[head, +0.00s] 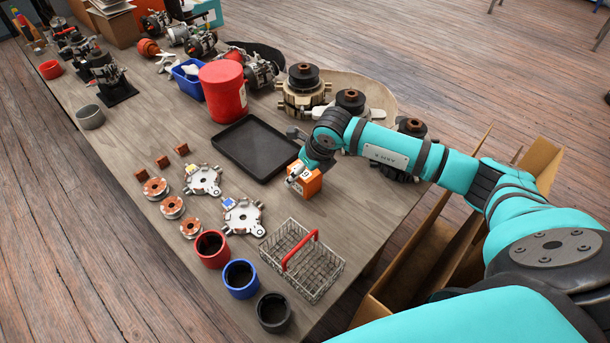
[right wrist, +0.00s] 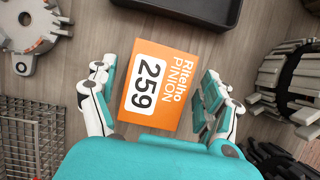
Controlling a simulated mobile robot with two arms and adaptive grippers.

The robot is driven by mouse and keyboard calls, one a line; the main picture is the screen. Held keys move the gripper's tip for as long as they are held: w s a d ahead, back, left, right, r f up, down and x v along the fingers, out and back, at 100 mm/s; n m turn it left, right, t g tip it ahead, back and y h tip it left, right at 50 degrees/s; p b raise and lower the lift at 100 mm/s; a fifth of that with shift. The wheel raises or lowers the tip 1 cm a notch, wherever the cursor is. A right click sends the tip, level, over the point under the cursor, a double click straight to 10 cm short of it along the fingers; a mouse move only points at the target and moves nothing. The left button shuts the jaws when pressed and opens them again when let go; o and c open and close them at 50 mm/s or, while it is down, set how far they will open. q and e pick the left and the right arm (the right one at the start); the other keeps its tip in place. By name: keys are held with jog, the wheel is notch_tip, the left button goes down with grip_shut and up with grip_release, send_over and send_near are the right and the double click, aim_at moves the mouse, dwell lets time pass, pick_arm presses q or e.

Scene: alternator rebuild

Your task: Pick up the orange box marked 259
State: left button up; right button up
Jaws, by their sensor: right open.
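The orange box marked 259 (head: 307,184) stands on the wooden table, right of the black tray and behind the wire basket. In the right wrist view the box (right wrist: 157,87) shows its top label, "Ritelho PINION 259". My right gripper (head: 297,172) is over the box, partly hiding it in the head view. In the right wrist view my right gripper (right wrist: 155,95) is open, one finger on each side of the box. A small gap shows at the left finger; whether the right finger touches the box I cannot tell. My left gripper is not in view.
A black tray (head: 228,147), a wire basket (head: 325,272) with a red handle, and a red canister (head: 223,92) stand near. Round metal parts (head: 302,98) lie behind my right arm. Flat grey metal parts (head: 243,217), several cups and copper rings are to the left.

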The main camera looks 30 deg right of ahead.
jog(key=x, duration=0.2)
jog(key=shift+w+a+f, duration=0.1)
jog(key=shift+a+f, duration=0.1)
jog(key=shift+f, duration=0.05)
jog(key=shift+w+f, duration=0.1)
jog(key=shift+f, duration=0.25)
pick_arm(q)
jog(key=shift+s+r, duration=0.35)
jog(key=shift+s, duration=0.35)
pick_arm(e)
jog(key=c, duration=1.3)
